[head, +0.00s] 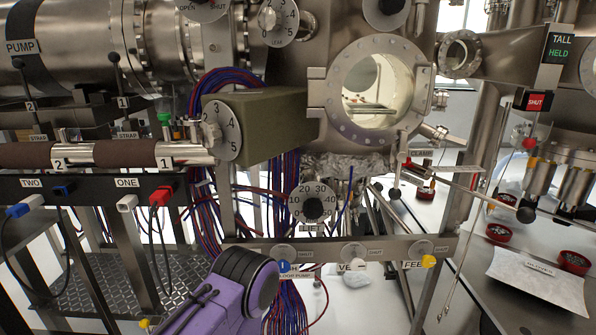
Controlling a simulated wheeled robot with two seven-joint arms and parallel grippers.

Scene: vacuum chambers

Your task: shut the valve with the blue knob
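A small blue knob (284,267) sits at the lower edge of a round metal valve disc (284,252) at the left end of a horizontal metal panel (320,250). The word SHUT is printed to the right of the disc. The knob is below the disc's middle, not beside the SHUT mark. A label below reads LOOP PUMP, partly covered. A purple and black link of my arm (240,285) rises from the bottom left, just left of the blue knob. Neither gripper's fingers show.
The same panel carries a middle valve (354,252) with a pale knob and a right valve with a yellow knob (428,262). A LIFT dial (313,207) is above. Red and blue cables hang behind the panel. Red dishes (499,232) stand on the bench at right.

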